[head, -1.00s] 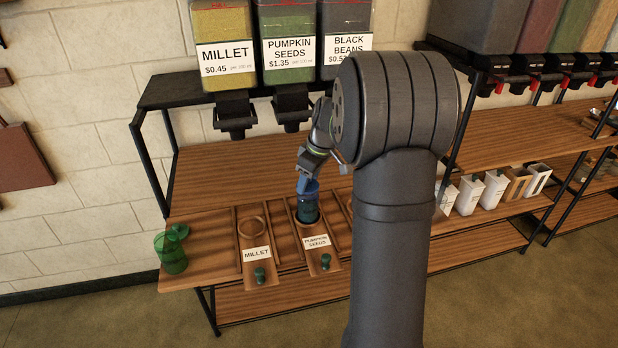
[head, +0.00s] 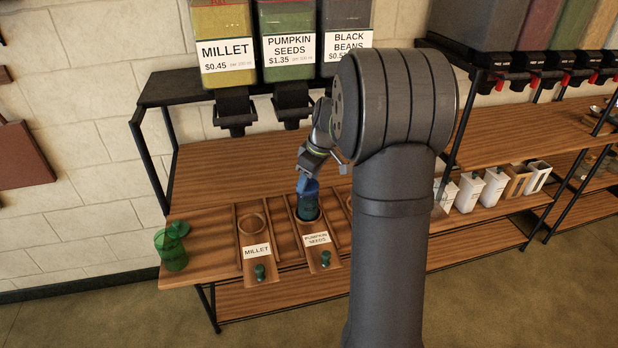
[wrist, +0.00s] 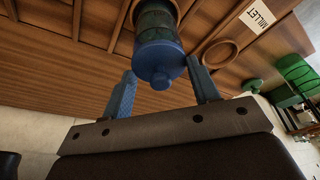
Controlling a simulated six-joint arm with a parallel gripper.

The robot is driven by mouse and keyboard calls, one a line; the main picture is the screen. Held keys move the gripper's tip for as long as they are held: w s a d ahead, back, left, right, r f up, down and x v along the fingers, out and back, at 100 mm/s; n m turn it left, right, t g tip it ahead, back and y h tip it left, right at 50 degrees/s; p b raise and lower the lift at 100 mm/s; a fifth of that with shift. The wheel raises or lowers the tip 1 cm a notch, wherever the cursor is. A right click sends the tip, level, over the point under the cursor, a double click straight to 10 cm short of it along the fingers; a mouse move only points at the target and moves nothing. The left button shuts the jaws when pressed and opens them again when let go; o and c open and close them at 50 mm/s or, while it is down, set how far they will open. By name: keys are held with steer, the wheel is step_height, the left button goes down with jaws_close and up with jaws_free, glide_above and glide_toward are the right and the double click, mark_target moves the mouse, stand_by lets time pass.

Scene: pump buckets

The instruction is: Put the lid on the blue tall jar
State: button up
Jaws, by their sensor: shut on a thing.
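The blue tall jar (head: 308,209) stands in the round hole of the pumpkin seeds slot; it also shows in the wrist view (wrist: 155,18). A blue lid with a round knob (wrist: 158,60) lies over the jar's mouth, in line with it. I cannot tell whether it is fully seated. My gripper (head: 309,188) is at the top of the jar. In the wrist view, the two blue fingers of my gripper (wrist: 163,86) are on either side of the lid, shut on it.
The millet slot's ring (head: 252,223) is empty. Dispensers (head: 291,102) hang above. White containers (head: 469,193) stand at the right.

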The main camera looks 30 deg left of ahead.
steer(key=shift+f, duration=0.2)
stand_by(0.6)
steer(key=o, duration=1)
steer(key=shift+r, duration=3.05)
